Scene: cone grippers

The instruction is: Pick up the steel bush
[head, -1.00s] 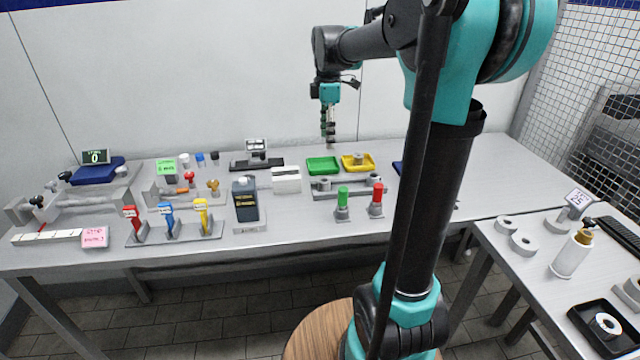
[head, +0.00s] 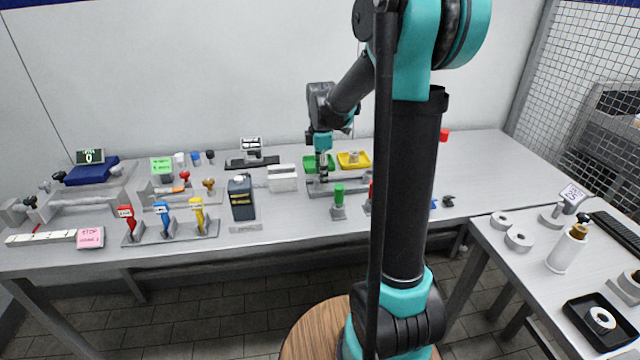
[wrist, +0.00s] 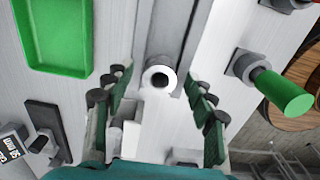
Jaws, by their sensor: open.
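The steel bush (wrist: 159,77) is a pale metal ring with a dark bore, seen from above in the wrist view. It stands on a grey fixture rail (head: 350,187) on the long bench. My gripper (wrist: 155,85) is open, with one dark-padded finger to each side of the bush in the picture. No grip on the bush shows. In the head view my gripper (head: 324,176) hangs pointing down over the left end of the rail. There the fingers largely hide the bush.
A green tray (wrist: 55,35) and a yellow tray (head: 354,161) lie behind the rail. A green-topped post (head: 338,200) stands in front, and a red one is partly hidden by my arm.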

